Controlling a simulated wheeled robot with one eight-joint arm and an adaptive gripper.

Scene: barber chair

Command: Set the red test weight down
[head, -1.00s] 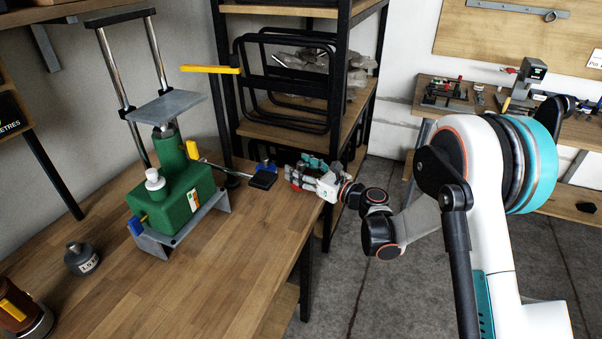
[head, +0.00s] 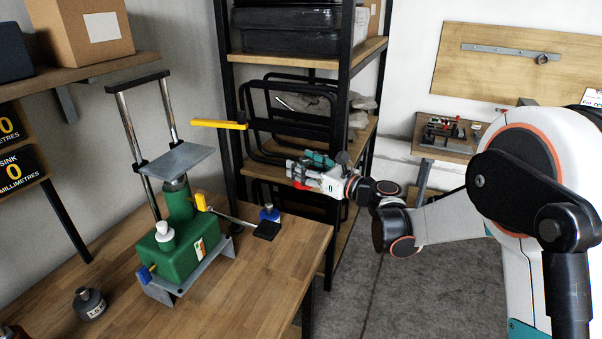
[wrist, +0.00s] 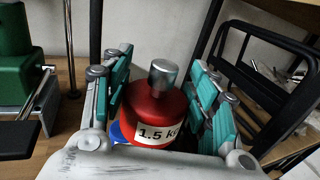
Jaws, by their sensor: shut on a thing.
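The red test weight (wrist: 150,112), labelled 1.5 kg with a silver knob on top, is upright between the teal-padded fingers of my gripper (wrist: 168,100) in the wrist view. My gripper (head: 298,172) is shut on it. In the head view only a sliver of the red weight (head: 303,186) shows under the fingers, which appear above the table's far right corner. The wooden table (head: 262,285) is below and left. A blue weight (head: 269,213) stands on it; a blue patch also shows under the red weight in the wrist view.
A green press (head: 178,250) with a grey plate, yellow handle and side lever stands on the table. A dark grey weight (head: 89,303) is front left. A black shelf rack (head: 232,130) stands behind my gripper. The table's front right is clear.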

